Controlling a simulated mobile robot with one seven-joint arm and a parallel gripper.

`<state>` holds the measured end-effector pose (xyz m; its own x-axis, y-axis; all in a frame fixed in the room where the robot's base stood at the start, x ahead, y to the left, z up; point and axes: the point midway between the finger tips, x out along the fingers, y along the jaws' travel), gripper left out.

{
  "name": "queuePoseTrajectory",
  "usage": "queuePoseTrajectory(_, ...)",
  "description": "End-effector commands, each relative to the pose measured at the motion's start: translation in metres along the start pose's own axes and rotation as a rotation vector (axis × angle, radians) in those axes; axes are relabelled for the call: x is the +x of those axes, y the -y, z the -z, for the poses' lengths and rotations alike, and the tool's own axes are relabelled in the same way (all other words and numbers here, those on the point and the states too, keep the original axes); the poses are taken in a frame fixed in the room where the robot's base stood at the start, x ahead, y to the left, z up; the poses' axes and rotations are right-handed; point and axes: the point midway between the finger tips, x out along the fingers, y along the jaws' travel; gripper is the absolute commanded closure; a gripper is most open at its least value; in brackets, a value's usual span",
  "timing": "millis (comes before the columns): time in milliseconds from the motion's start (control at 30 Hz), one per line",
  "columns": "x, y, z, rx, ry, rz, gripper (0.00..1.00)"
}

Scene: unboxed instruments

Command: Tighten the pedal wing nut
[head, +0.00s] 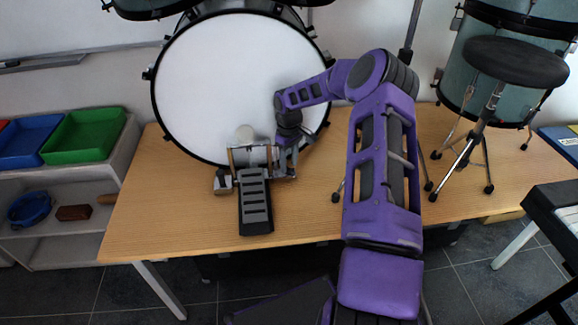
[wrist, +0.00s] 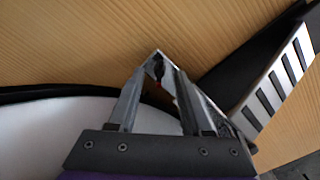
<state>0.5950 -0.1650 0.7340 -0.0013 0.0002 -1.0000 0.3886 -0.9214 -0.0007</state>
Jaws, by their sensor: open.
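The bass drum pedal (head: 255,204) stands on the wooden table in front of the white bass drum, its ribbed black footboard toward the front edge. In the wrist view the pedal's footboard (wrist: 277,82) is at the right. My gripper (head: 288,170) is low at the right side of the pedal frame, close to the drum hoop. In the wrist view my gripper (wrist: 158,62) is open, its fingers slanting toward each other. A small dark and reddish part shows between the fingers; I cannot tell whether it is the wing nut. The wing nut is not clearly visible in the head view.
The bass drum (head: 215,80) stands right behind the pedal. A black stool (head: 515,62) and a teal drum (head: 462,72) are at the right. Blue and green bins (head: 85,135) sit on a shelf at the left. The table (head: 160,215) is clear left of the pedal.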

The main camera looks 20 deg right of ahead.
Motion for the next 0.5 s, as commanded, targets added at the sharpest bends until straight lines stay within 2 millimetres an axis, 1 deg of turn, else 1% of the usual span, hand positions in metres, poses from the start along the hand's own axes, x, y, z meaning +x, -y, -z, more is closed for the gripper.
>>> queuePoseTrajectory(33, 0.0046, -0.0001, 0.0001, 0.000, -0.001, 0.000, 0.51)
queuePoseTrajectory(133, 0.0088, -0.0001, 0.0004, 0.000, -0.002, 0.000, 0.51)
queuePoseTrajectory(400, 0.0098, -0.0002, 0.0004, 0.001, -0.002, -0.001, 0.51)
queuePoseTrajectory(433, 0.0098, -0.0002, 0.0004, 0.001, -0.001, -0.001, 0.54)
queuePoseTrajectory(500, 0.0097, -0.0002, 0.0004, 0.001, -0.001, -0.001, 0.67)
